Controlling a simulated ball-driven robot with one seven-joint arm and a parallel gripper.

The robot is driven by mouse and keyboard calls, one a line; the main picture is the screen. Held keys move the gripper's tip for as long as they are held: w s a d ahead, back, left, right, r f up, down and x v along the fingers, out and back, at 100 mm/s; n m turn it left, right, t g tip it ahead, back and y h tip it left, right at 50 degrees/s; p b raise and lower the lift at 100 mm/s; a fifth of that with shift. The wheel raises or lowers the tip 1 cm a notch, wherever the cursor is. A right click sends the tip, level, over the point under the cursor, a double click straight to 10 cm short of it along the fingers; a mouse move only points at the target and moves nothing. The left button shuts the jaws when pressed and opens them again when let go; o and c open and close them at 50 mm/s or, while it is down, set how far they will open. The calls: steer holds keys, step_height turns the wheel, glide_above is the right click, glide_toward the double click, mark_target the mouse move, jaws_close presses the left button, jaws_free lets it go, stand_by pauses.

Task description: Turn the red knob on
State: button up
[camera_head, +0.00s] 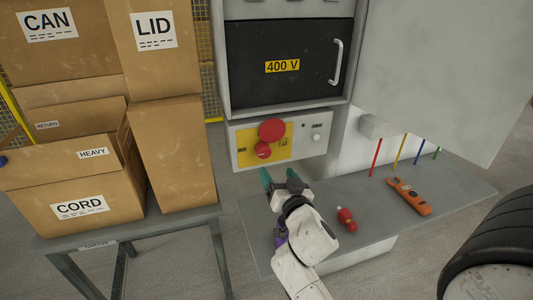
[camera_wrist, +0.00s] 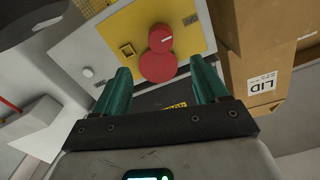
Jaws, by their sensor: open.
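A small round red knob (camera_head: 263,150) with a short white mark sits on the yellow plate (camera_head: 284,147) of a grey control panel. A larger round red piece (camera_head: 272,130) is just above it. In the wrist view, which is turned over, the knob (camera_wrist: 162,38) shows beyond the larger red piece (camera_wrist: 157,69). My gripper (camera_head: 279,178) has green fingers and is open and empty. It is below the panel in the head view, apart from the knob. In the wrist view its fingers frame the larger red piece, with no contact visible.
A white button (camera_head: 316,137) is on the panel's right. Above is a dark door (camera_head: 290,62) marked 400 V. Cardboard boxes (camera_head: 175,150) stand close on the left. The grey shelf (camera_head: 455,188) holds a small red object (camera_head: 346,219) and an orange tool (camera_head: 410,197).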

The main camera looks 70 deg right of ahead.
mark_target(265, 152)
steer(key=p+x, duration=0.3)
steer(key=x, duration=0.7)
steer(key=shift+w+d, duration=0.25)
steer(key=shift+w, duration=0.1)
steer(key=shift+c, duration=0.4)
jaws_close()
